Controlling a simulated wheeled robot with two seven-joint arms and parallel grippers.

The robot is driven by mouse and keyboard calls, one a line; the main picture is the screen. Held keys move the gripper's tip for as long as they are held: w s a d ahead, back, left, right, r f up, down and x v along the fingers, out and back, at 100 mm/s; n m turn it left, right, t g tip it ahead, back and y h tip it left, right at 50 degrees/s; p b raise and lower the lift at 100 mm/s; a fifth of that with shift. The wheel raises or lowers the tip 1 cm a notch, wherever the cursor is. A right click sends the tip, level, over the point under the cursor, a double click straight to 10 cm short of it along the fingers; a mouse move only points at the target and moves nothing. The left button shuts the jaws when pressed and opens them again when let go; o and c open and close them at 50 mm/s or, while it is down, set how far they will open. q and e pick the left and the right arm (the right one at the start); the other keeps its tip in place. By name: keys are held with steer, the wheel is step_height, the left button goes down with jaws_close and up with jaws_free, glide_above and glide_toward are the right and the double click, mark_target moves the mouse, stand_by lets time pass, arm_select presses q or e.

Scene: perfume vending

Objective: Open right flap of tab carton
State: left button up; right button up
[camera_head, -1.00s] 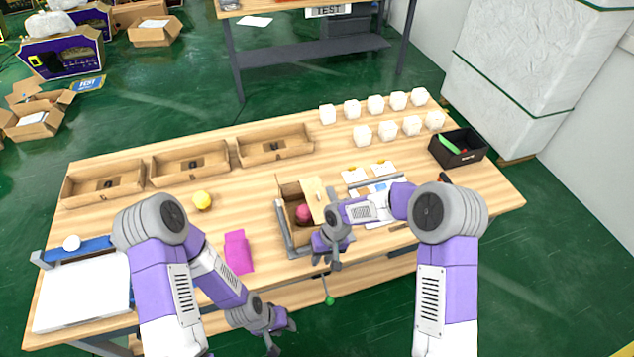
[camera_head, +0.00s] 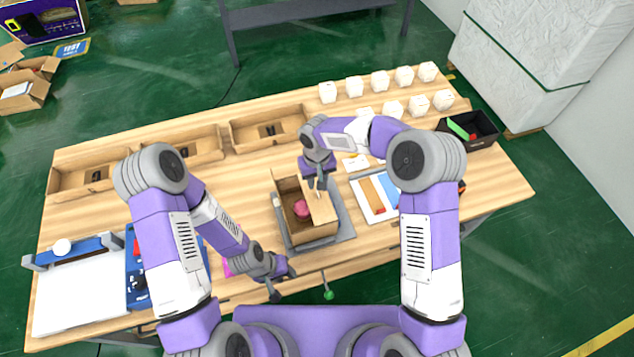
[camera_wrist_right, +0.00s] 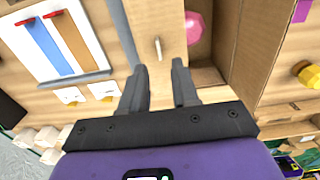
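The brown tab carton (camera_head: 313,234) stands in a grey frame (camera_head: 345,228) near the table's middle, with a pink round item (camera_head: 301,208) inside. Its right flap (camera_head: 322,208) leans over the right part of the opening. In the right wrist view the flap (camera_wrist_right: 150,20) carries a small pale tab (camera_wrist_right: 158,48). My right gripper (camera_head: 321,184) is above the flap's far end. Its fingers (camera_wrist_right: 160,85) are apart, with the tab just beyond the gap between them, and nothing is held. My left gripper (camera_head: 285,284) hangs empty at the table's front edge, fingers apart.
A white board with coloured strips (camera_head: 376,196) lies right of the carton. White blocks (camera_head: 380,80) and a black bin (camera_head: 478,130) stand farther right. Open brown trays (camera_head: 268,130) line the back left. A green-ended rod (camera_head: 328,294) projects at the front.

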mark_target(317, 194)
steer(key=shift+f, duration=2.35)
steer(key=shift+c, duration=0.3)
jaws_close()
